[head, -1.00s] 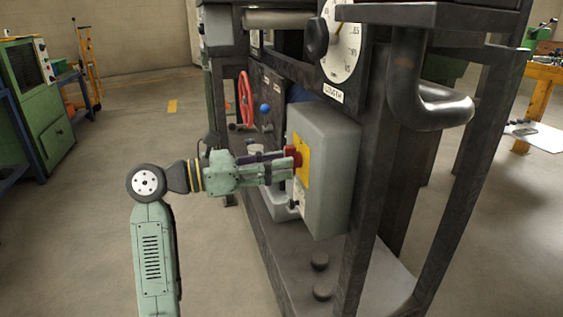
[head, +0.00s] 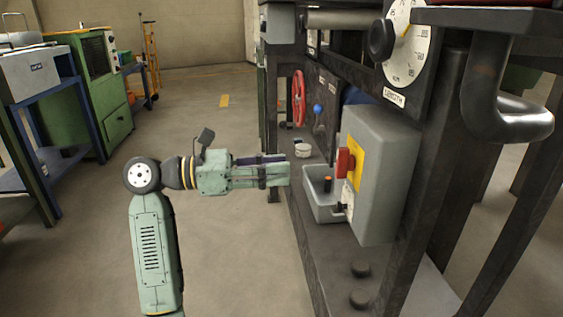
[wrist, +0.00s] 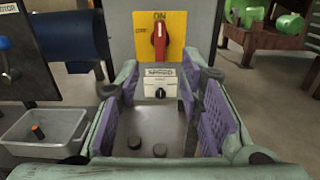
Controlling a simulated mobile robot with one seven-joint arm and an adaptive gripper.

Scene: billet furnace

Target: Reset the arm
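My gripper (head: 288,171) is at the end of my green arm in the head view, held out level to the left of a grey switch box (head: 379,200). In the wrist view my gripper (wrist: 168,80) has its two purple-padded fingers spread apart with nothing between them. Beyond them is the red rotary switch (wrist: 160,38) on a yellow plate (wrist: 176,20) marked ON and OFF. Its handle stands upright, in line with ON. The red switch also shows in the head view (head: 345,162), clear of the fingers.
A small black SPEED knob (wrist: 160,92) sits below the red switch. A grey bin (head: 319,205) with an orange-topped item stands beside the box. A red handwheel (head: 299,99) and a thick bent pipe (head: 505,100) are on the machine frame. Open floor (head: 220,245) lies around my arm.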

